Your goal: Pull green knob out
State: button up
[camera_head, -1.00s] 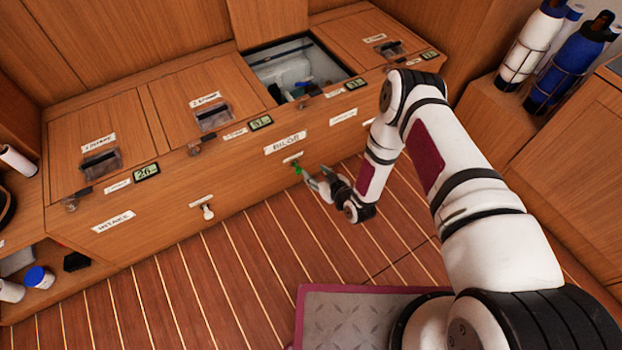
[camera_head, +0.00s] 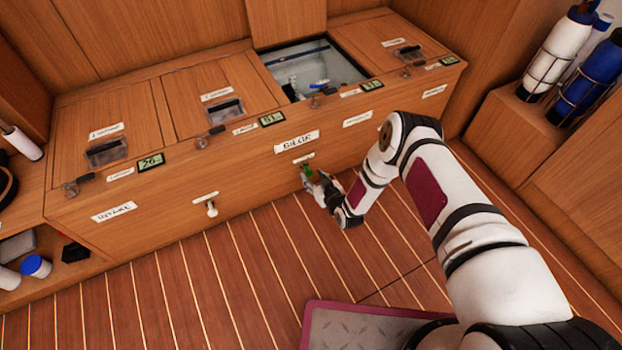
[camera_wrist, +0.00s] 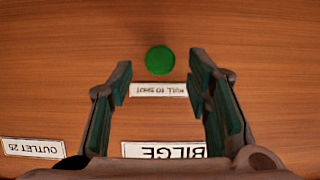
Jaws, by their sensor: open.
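The green knob (camera_wrist: 160,60) is a round disc on the wooden front panel. In the wrist view it lies between and a little beyond the tips of my gripper (camera_wrist: 160,68). The two fingers are spread, with a gap on each side of the knob. In the head view the green knob (camera_head: 306,170) shows low on the panel under the BILGE label, and my gripper (camera_head: 312,182) is right at it, partly covering it. Whether a finger touches it cannot be told there.
A small label (camera_wrist: 158,90) and the BILGE label (camera_wrist: 164,150) are beside the knob. A white knob (camera_head: 212,209) sits on the panel to the left. An open hatch (camera_head: 350,73) is in the top.

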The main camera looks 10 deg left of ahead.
jog(key=shift+b+x, duration=0.4)
jog(key=shift+x, duration=0.9)
jog(key=shift+c, duration=0.5)
